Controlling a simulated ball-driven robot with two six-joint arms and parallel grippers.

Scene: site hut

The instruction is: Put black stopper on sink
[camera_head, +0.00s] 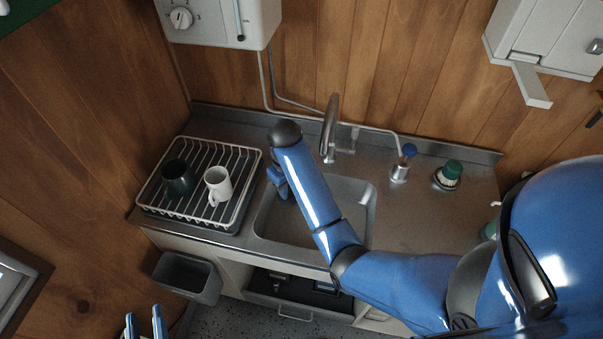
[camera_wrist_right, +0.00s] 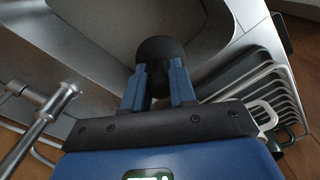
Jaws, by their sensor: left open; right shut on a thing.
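The steel sink (camera_head: 358,190) is set in the counter, and its basin is partly covered by my right arm. My right gripper (camera_head: 277,181) is over the left part of the basin. In the right wrist view my right gripper (camera_wrist_right: 155,82) is shut on the black stopper (camera_wrist_right: 160,51), a dark rounded piece between the blue fingertips. The basin (camera_wrist_right: 120,18) lies behind it; I cannot tell how high the stopper is above it. The stopper is hidden in the head view. My left gripper (camera_head: 144,314) is open and empty at the bottom left, away from the counter.
A dish rack (camera_head: 250,180) with a dark mug (camera_head: 178,177) and a white mug (camera_head: 218,185) stands left of the basin. The faucet (camera_head: 330,125) rises behind it. A blue-topped dispenser (camera_head: 401,165) and green-topped brush (camera_head: 449,174) stand right. A grey bin (camera_head: 187,278) hangs below.

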